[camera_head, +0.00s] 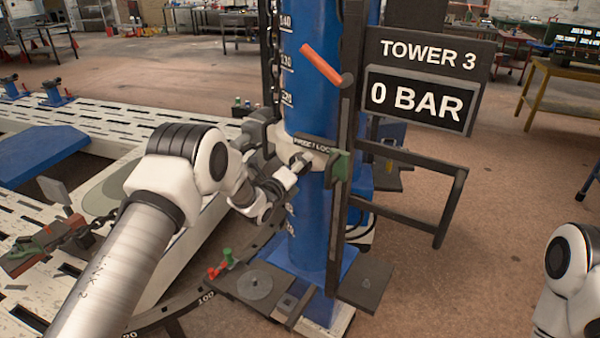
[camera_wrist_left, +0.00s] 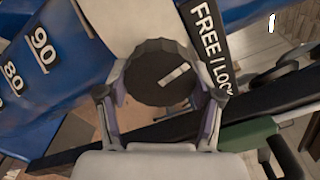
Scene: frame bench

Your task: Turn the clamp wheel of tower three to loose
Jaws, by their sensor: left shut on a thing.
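Tower three is the blue column (camera_head: 308,215) in the middle of the head view, with a white collar (camera_head: 285,140) around it. Its clamp wheel (camera_wrist_left: 160,73), a dark faceted knob with a white mark, fills the middle of the left wrist view. The mark slants up to the right. A black FREE / LOCK label (camera_wrist_left: 211,45) sits beside the wheel. My left gripper (camera_head: 294,172) is shut on the wheel, one finger on each side; the left wrist view shows its fingers too (camera_wrist_left: 162,98). In the head view the gripper mostly hides the wheel. My right gripper is out of view.
A sign reading TOWER 3 and 0 BAR (camera_head: 418,90) stands right of the column. An orange-handled lever (camera_head: 322,64) sticks out above the collar. A dark rail frame (camera_head: 415,165) stands at right. A slotted white bench (camera_head: 90,125) lies at left.

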